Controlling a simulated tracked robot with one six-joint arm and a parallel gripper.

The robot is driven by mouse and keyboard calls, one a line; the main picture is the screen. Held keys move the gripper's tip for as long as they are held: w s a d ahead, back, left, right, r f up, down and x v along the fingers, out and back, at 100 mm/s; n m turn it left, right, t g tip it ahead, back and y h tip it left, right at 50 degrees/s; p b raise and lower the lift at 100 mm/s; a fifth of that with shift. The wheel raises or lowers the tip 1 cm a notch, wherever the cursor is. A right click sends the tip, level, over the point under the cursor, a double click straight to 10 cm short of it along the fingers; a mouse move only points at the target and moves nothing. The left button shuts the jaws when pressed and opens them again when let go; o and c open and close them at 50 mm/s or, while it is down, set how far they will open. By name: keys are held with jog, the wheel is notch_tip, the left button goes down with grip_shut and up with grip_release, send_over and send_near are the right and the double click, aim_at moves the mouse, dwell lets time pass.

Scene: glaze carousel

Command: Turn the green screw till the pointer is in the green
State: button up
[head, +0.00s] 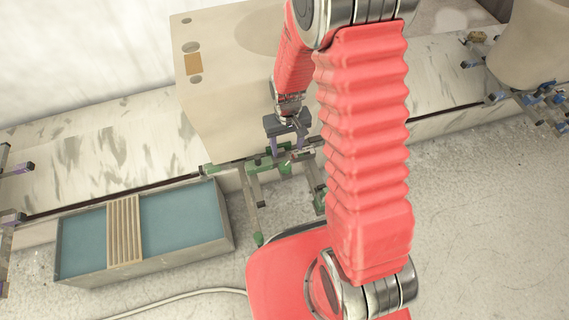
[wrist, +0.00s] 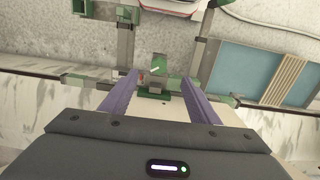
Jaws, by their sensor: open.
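My gripper (head: 287,146) is open, pointing down at the front face of a big beige block. Its two purple fingers also show in the wrist view (wrist: 160,79), spread apart. Between and just beyond the fingertips is a small green and grey fitting (wrist: 160,66) with a pale bar across it and a green base (wrist: 154,95); it looks like the green screw, but I cannot be sure. Neither finger visibly touches it. I cannot make out a pointer or a green zone in either view. In the head view my arm hides part of this area.
A frame with green clamps (head: 252,198) stands below the beige block (head: 215,110). A trough with blue-green contents (head: 180,267) and a slatted board (head: 124,230) lies left. Another beige form (head: 535,50) with blue clamps stands right. A pale cable (head: 190,293) crosses the floor.

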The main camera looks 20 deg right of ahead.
send_over(285, 166)
notch_tip(285, 166, down, 7)
jog(key=shift+d+f, duration=0.1)
jog(key=shift+f, duration=0.1)
jog(key=shift+f, duration=3.65)
jog(key=shift+c, duration=0.5)
jog(key=c, duration=0.9)
jog(key=shift+c, duration=0.2)
